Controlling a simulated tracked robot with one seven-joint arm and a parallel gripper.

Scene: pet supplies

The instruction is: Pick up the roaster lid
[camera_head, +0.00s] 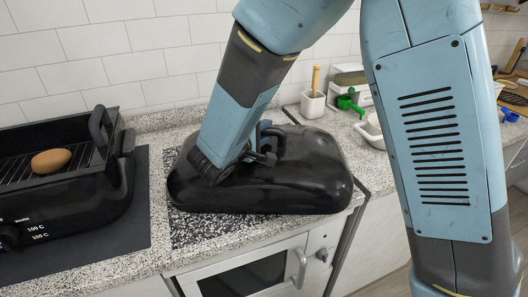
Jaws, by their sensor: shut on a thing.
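The black roaster lid (315,181) lies on the speckled counter, right of the roaster. Its domed side faces up. My gripper (262,158) is at the handle on top of the lid and is shut on it. My arm hides part of the lid's left side and much of the fingers. I cannot tell whether the lid's edge is lifted off the counter. The black roaster base (75,195) stands open at the left.
A brown egg-shaped item (51,161) lies on the rack in the roaster. A white pot with a wooden handle (313,104), a green item (350,102) and a white bowl (370,130) stand behind the lid to the right. A tiled wall (130,65) rises behind the counter. An oven (250,272) is below.

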